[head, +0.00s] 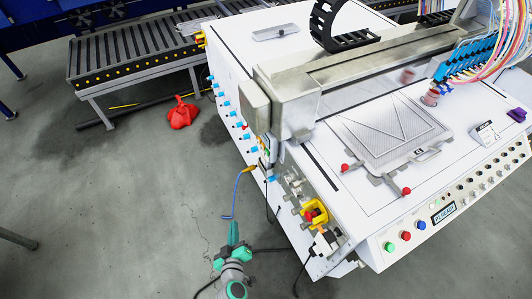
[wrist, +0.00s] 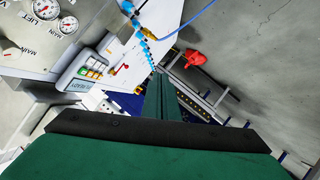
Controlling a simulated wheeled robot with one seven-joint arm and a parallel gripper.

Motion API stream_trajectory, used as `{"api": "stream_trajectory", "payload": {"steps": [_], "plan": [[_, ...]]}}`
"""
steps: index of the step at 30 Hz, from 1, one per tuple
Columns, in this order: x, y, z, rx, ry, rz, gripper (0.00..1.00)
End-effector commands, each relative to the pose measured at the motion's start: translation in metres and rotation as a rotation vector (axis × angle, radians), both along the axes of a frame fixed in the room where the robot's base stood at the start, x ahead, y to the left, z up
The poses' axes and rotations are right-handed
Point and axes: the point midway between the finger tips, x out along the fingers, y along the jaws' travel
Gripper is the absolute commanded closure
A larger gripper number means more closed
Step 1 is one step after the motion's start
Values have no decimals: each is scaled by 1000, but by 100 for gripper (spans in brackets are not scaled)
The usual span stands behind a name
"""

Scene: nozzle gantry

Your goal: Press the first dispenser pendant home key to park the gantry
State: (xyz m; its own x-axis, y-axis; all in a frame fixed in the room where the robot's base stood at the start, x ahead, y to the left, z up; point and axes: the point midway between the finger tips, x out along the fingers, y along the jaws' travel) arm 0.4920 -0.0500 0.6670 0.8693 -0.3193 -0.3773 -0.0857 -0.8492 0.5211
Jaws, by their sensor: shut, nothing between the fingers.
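The pendant (wrist: 92,70) is a pale box on the side of the white machine, in the upper left of the wrist view. It has a small lit display, several green keys and red or orange ones; I cannot read the key labels. In the head view it is too small to make out surely. My gripper (head: 233,225) is green and shut, with nothing in it. It points toward the machine's left side, apart from it, at the lower middle of the head view. In the wrist view my gripper (wrist: 158,82) points right of the pendant, not touching it.
A yellow-framed red button (head: 314,214) and gauges (wrist: 68,24) are on the machine's side. Blue fittings and a blue hose (head: 235,195) stick out there. A roller conveyor (head: 135,55) and a red object (head: 182,112) stand at back left. The floor at left is mostly open.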

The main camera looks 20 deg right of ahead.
Motion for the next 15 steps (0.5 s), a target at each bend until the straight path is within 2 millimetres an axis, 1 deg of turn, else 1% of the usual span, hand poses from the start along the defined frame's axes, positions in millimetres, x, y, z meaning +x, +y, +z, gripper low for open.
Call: {"api": "stream_trajectory", "payload": {"steps": [1,2,3,5,6,9,12,15], "plan": [[24,-9,5,-40,-9,-27,100],[36,-14,7,-63,-12,-44,100],[52,-21,12,-94,-18,-68,100],[75,-33,21,-142,-29,-107,100],[90,-41,29,-172,-39,-133,100],[123,-58,50,-244,-66,-196,100],[148,-71,72,-303,-96,-250,100],[164,-81,90,-345,-118,-292,100]]}}
